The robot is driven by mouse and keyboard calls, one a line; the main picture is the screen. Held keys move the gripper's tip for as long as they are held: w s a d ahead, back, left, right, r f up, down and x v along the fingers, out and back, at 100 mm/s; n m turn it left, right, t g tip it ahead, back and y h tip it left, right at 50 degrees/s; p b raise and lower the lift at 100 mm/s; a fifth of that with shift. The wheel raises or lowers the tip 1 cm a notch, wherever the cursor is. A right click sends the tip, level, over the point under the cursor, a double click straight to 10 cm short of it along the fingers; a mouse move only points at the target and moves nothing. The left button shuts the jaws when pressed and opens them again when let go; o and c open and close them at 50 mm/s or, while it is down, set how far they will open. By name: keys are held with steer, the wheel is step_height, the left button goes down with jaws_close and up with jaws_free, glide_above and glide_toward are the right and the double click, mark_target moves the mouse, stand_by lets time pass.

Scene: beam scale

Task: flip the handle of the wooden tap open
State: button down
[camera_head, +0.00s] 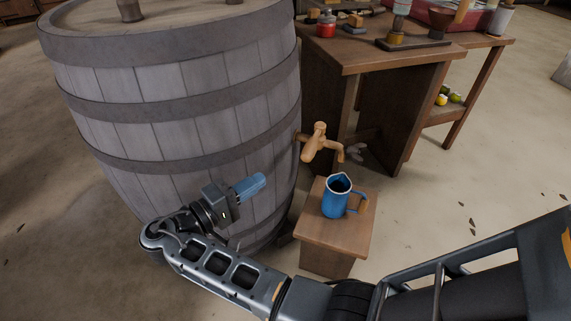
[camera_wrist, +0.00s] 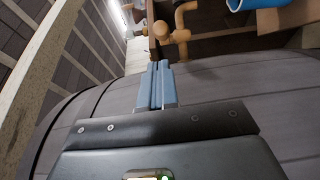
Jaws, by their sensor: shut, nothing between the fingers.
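The wooden tap (camera_head: 318,146) sticks out from the barrel's right side in the head view, above a small stool. In the wrist view the tap (camera_wrist: 178,36) is at the top, just beyond my fingertips, with a rounded knob end facing the camera. My gripper (camera_head: 262,180) is in front of the barrel, left of and lower than the tap in the head view. Its blue fingers (camera_wrist: 158,64) are shut together with nothing between them. They point toward the tap, and a gap shows between them and it in the head view.
The large grey barrel (camera_head: 190,110) fills the left. A wooden workbench (camera_head: 385,55) with several items stands behind.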

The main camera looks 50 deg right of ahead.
mark_target(302, 158)
steer(key=x, duration=1)
stand_by(0.4)
steer(key=shift+s+n+t+p, duration=0.4)
steer(key=shift+s+t+p, duration=0.1)
steer(key=shift+t+p, duration=0.1)
steer(key=shift+s+d+t, duration=0.1)
steer(key=shift+s+t, duration=0.1)
steer(key=shift+t, duration=0.2)
steer(key=s+d+n+t+y+p, duration=0.2)
steer(key=s+d+n+t+p, duration=0.1)
steer(key=s+d+n+t, duration=0.5)
steer(key=shift+s+t+p, duration=0.4)
steer(key=shift+s+t, duration=1.3)
steer(key=shift+s, duration=0.05)
steer(key=shift+d, duration=0.1)
